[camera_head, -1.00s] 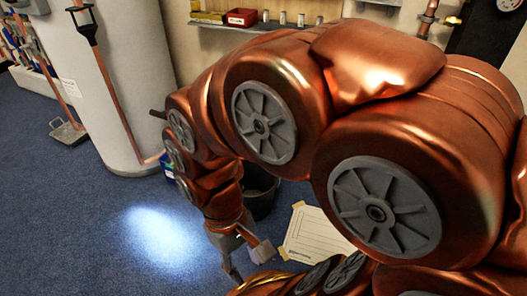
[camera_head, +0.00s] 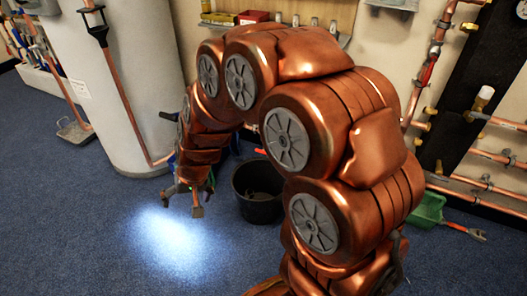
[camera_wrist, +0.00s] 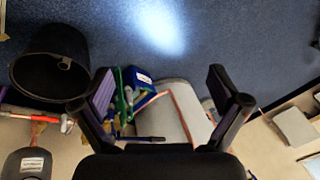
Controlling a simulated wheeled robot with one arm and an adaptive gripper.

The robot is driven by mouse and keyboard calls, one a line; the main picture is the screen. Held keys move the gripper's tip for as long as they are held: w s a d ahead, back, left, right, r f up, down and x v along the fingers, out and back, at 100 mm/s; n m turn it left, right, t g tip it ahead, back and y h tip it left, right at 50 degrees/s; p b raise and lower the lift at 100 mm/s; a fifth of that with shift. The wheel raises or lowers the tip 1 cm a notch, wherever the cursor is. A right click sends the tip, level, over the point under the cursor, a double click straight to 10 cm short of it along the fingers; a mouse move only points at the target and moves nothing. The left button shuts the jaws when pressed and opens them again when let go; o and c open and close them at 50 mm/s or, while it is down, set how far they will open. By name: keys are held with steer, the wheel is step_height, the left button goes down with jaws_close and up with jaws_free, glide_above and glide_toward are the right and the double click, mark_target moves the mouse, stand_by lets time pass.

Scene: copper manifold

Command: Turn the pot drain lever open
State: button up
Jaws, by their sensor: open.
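In the head view my gripper (camera_head: 183,200) hangs low over the blue floor, left of a black bucket (camera_head: 258,211). In the wrist view my gripper (camera_wrist: 160,92) has its two dark fingers spread wide, with nothing between them. The copper manifold pipes (camera_head: 438,50) run along the wall at right in the head view, with brass fittings and a red part (camera_head: 427,74) on one pipe. The gripper is well away from these pipes. I cannot pick out the pot drain lever for sure in either view.
A white cylinder (camera_head: 125,120) stands at left; it also shows in the wrist view (camera_wrist: 180,120). The wrist view also shows the bucket (camera_wrist: 30,78). A green dustpan (camera_head: 428,207) lies below the pipes. A shelf holds a red box (camera_head: 253,17). The floor at front left is clear.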

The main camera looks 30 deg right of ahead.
mark_target(262, 153)
steer(key=w+d+f+m+t+h, duration=0.1)
steer(key=w+f+m+t, duration=0.15)
steer(key=w, duration=0.55)
steer(key=w+d+f+m+t+h, duration=0.1)
steer(key=w+d+f, duration=0.1)
steer(key=w+f, duration=0.35)
steer(key=w+d+f+m+t+h+p, duration=0.1)
steer(key=w+d+f+m+t+h, duration=0.2)
steer(key=w+d, duration=0.45)
steer(key=d+f+m+h, duration=0.1)
steer(key=d+h, duration=0.3)
steer(key=d, duration=0.4)
steer(key=s+d+f+m+h, duration=0.1)
steer(key=d+f+h, duration=0.2)
steer(key=d, duration=0.5)
steer(key=s+d+f+m+h, duration=0.1)
steer(key=d+f+h, duration=0.1)
steer(key=d+h, duration=0.4)
steer(key=shift+s+d+f, duration=0.1)
steer(key=shift+s+d, duration=0.05)
steer(key=shift+d, duration=1.35)
steer(key=shift+w+d, duration=0.45)
steer(key=shift+d, duration=0.15)
